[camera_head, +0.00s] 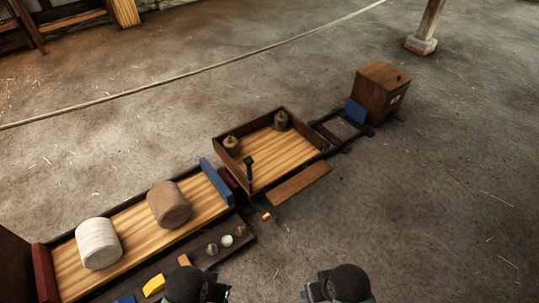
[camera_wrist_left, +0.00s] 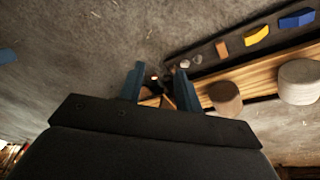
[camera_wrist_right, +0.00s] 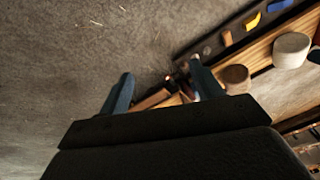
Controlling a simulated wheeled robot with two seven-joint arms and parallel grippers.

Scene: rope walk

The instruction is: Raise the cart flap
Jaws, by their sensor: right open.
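The cart (camera_head: 262,150) is a shallow wooden tray with dark sides and a striped floor, in the middle of the head view. A brown board, seemingly the cart flap (camera_head: 300,184), lies lowered outside its near right side. Two weights (camera_head: 281,121) (camera_head: 231,146) and a dark upright post (camera_head: 249,166) stand at the cart. My left gripper (camera_wrist_left: 157,78) is open and empty in its wrist view, with part of the cart blurred beyond the fingers. My right gripper (camera_wrist_right: 163,84) is open and empty. Both hands are low in the head view, nearer than the flap and apart from it.
A long bench (camera_head: 132,240) with two drums (camera_head: 99,243) (camera_head: 168,205) and a blue end board (camera_head: 216,181) adjoins the cart at left. A side tray (camera_head: 207,262) holds small pieces. A wooden box (camera_head: 381,92) stands beyond the cart. Floor at right is clear.

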